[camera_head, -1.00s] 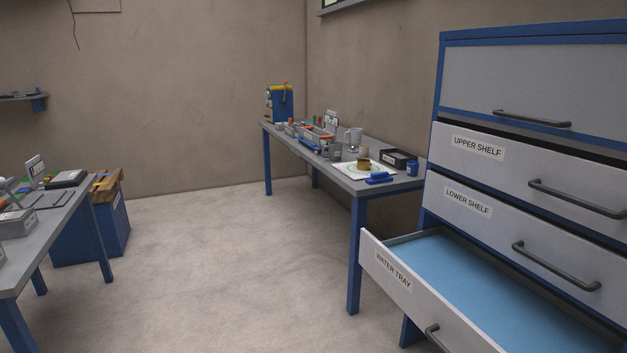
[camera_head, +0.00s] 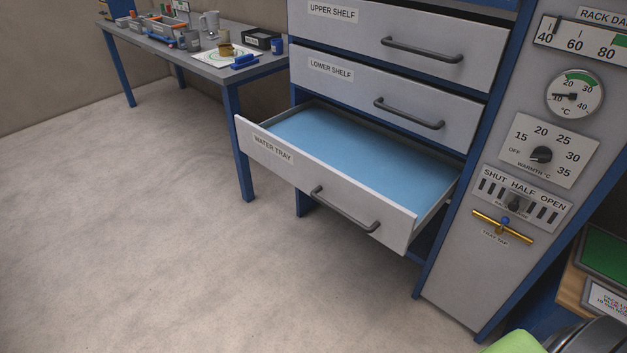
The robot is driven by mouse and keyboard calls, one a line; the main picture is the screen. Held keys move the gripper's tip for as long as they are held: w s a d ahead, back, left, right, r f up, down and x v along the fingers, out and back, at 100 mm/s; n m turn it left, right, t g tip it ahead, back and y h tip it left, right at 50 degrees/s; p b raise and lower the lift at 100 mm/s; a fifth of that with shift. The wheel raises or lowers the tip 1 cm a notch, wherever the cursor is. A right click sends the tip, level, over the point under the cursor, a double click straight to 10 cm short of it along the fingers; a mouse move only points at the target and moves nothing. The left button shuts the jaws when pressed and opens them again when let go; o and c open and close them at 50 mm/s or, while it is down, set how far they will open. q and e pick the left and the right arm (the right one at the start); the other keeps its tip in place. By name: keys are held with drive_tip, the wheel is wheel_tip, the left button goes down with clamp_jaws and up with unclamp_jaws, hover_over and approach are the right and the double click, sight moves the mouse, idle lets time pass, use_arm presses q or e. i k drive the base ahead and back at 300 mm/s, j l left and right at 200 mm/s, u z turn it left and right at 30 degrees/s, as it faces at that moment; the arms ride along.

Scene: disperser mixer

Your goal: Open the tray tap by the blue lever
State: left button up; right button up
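The tray tap (camera_head: 486,217) is a brass pipe fitting low on the grey control panel, at the right of the head view. A small blue lever (camera_head: 505,221) sits at about its middle; it is too small to tell how it is turned. A label reading TRAY TAP (camera_head: 494,238) is below it. The water tray (camera_head: 268,146) is a drawer pulled out to the left of the panel, with a blue surface inside. Neither of my grippers is in view.
The panel (camera_head: 455,270) also carries a shut/half/open slider (camera_head: 515,203), a warmth knob (camera_head: 541,154) and a round dial (camera_head: 574,95). A bench (camera_head: 215,68) with tools stands at the back left. The floor (camera_head: 150,240) in front of the tray is clear.

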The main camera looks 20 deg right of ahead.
sight(499, 230)
drive_tip(key=z, duration=2.05)
